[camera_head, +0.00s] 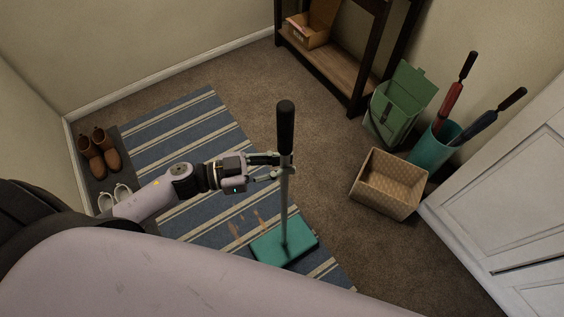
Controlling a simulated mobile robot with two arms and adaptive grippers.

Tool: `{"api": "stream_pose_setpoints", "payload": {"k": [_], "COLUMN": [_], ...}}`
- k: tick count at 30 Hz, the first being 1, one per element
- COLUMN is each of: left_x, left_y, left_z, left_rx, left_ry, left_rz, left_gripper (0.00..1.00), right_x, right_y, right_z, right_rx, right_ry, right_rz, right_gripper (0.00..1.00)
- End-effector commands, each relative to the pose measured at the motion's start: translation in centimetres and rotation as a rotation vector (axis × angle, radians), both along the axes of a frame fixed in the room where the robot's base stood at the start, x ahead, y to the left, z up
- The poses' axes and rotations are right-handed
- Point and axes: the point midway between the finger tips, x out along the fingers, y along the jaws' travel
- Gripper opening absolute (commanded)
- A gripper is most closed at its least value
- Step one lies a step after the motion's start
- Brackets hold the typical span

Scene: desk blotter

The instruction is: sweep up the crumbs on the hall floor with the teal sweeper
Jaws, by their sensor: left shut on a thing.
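The teal sweeper (270,243) has a flat teal head, a grey pole and a black grip on top. Its head rests on the striped rug near the rug's right edge, and its pole stands nearly upright. My left gripper (279,167) is shut on the pole just below the black grip. Light brown crumbs (248,223) lie on the rug just left of the sweeper head. My right gripper is not in view.
The blue and cream striped rug (190,122) lies on brown carpet. Shoes stand on a dark mat (92,180) at left. A white door (510,235) is at far right.

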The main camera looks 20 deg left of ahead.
Motion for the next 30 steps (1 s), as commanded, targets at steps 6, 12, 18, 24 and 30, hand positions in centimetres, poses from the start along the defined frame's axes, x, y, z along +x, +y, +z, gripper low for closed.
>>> {"api": "stream_pose_setpoints", "payload": {"k": [6, 12, 18, 24, 30], "left_x": [0.06, 0.07, 0.07, 0.08, 0.08], "left_y": [-0.06, -0.06, -0.06, -0.06, -0.07], "left_z": [0.32, 0.31, 0.24, -0.06, -0.4], "left_rx": [-0.004, -0.004, -0.004, -0.004, -0.005], "left_ry": [-0.005, -0.005, -0.005, -0.005, -0.005], "left_rz": [-0.001, -0.001, -0.001, -0.001, -0.001], "left_gripper": [0.0, 0.0, 0.0, 0.0, 0.0], "right_x": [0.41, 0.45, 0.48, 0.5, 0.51], "right_y": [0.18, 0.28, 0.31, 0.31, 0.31], "right_z": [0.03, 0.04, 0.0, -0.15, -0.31], "right_rx": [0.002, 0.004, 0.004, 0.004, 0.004], "right_ry": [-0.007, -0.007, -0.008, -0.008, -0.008], "right_rz": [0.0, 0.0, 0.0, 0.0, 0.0], "right_gripper": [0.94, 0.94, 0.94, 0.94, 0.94]}}
